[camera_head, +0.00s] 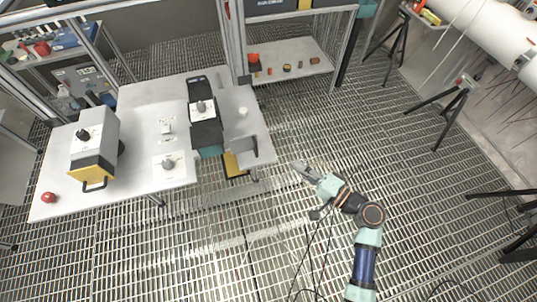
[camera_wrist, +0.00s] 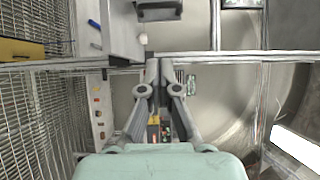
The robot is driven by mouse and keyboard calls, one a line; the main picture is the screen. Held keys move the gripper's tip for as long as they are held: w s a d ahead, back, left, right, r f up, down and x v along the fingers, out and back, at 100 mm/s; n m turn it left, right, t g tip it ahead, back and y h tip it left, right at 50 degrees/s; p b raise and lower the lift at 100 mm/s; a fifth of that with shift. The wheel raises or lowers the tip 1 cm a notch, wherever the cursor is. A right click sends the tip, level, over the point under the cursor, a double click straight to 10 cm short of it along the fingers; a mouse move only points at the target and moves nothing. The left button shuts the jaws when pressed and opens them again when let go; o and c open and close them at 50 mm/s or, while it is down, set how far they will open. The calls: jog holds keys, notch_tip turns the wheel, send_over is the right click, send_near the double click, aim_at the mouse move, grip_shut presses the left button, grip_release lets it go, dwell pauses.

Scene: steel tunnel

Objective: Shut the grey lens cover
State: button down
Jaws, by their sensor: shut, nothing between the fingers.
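A dark grey angled piece (camera_head: 245,152) stands at the right edge of the long table. It looks like the lens cover, but I cannot be sure, and I cannot tell how far it stands open. A similar dark grey piece (camera_wrist: 158,12) shows at the top of the wrist view, ahead of the fingertips. My gripper (camera_head: 296,165) is off the table's right edge, to the right of the grey piece and apart from it. In the wrist view my gripper (camera_wrist: 160,62) has its fingertips together and nothing between them.
The table (camera_head: 140,105) carries a grey and yellow box (camera_head: 95,145), a black device with a white knobbed panel (camera_head: 203,112), a small white cylinder (camera_head: 243,112) and a red knob (camera_head: 48,197). A shelf (camera_head: 290,60) with small parts stands behind. Open grating floor surrounds my arm.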

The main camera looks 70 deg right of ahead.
jog(key=w+p, duration=0.1)
jog(key=w, duration=0.9)
jog(key=shift+w+d+p, duration=0.15)
jog(key=shift+d+p, duration=0.15)
jog(key=shift+d, duration=0.1)
